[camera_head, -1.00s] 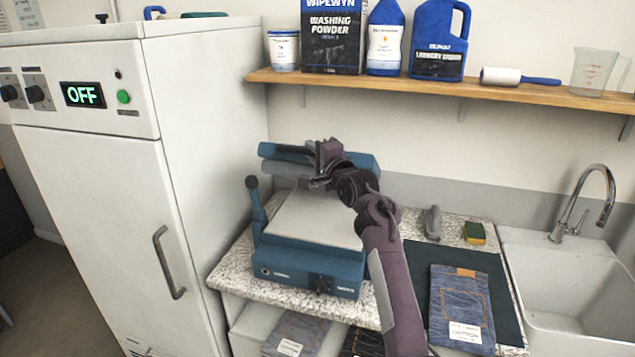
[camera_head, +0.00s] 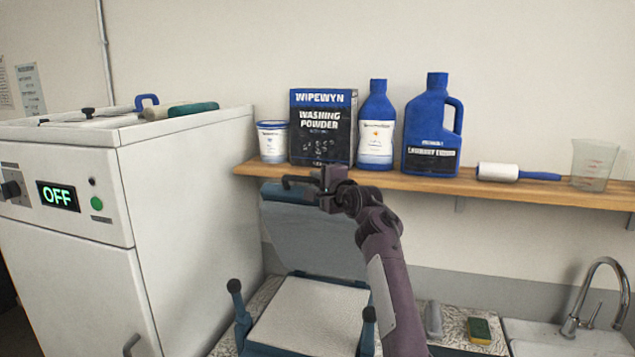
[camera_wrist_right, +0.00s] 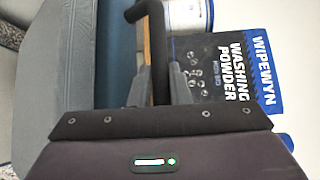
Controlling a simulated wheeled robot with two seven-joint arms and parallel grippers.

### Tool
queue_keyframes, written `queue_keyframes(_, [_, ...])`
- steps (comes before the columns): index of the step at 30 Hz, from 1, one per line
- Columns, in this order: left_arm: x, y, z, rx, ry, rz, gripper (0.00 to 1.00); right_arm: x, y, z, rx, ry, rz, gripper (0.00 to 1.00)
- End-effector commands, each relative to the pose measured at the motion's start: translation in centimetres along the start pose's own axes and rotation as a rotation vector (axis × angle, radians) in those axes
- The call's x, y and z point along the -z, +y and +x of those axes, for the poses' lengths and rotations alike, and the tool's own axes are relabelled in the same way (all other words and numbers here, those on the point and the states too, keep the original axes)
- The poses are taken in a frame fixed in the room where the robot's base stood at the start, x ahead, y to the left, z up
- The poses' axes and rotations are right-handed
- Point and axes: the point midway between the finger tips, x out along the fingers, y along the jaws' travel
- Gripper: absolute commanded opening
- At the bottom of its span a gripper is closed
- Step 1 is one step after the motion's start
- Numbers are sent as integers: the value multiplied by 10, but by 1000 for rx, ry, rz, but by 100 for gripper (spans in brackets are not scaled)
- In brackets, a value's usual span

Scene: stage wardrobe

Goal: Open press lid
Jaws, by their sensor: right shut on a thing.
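The press (camera_head: 312,318) stands on the speckled counter, with a pale flat pad on its blue base. Its blue-grey lid (camera_head: 305,240) is raised steeply at the back of the base, apart from the pad. My right gripper (camera_head: 318,187) is at the lid's upper edge, shut on the dark lid handle (camera_head: 290,181). In the right wrist view the black handle (camera_wrist_right: 152,35) runs between the two fingers of my right gripper (camera_wrist_right: 160,88), and the lid (camera_wrist_right: 70,60) fills the left side. My left gripper is not in view.
A wooden shelf (camera_head: 415,185) runs just behind the lid and gripper, carrying a washing powder box (camera_head: 322,130), blue bottles and a lint roller (camera_head: 498,172). A white cabinet (camera_head: 190,190) stands close on the left. A sink (camera_head: 545,335) is at the right.

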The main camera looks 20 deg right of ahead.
Motion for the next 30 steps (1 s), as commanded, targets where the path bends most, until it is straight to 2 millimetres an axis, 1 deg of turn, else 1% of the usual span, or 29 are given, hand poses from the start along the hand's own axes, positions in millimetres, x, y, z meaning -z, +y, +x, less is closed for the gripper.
queue_keyframes(3, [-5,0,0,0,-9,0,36,0,3,0,-7,1,7,0])
queue_keyframes(9, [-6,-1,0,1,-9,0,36,0,4,0,-7,1,6,0])
queue_keyframes(10, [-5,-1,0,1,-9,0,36,0,4,0,-7,0,6,18])
queue_keyframes(15, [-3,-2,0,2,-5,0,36,0,3,0,-6,0,5,38])
queue_keyframes(24, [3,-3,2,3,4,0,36,0,4,-1,-6,0,4,38])
queue_keyframes(26, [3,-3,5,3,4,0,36,0,5,-4,-6,0,4,38])
queue_keyframes(30, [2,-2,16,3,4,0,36,0,6,-18,-3,0,2,38])
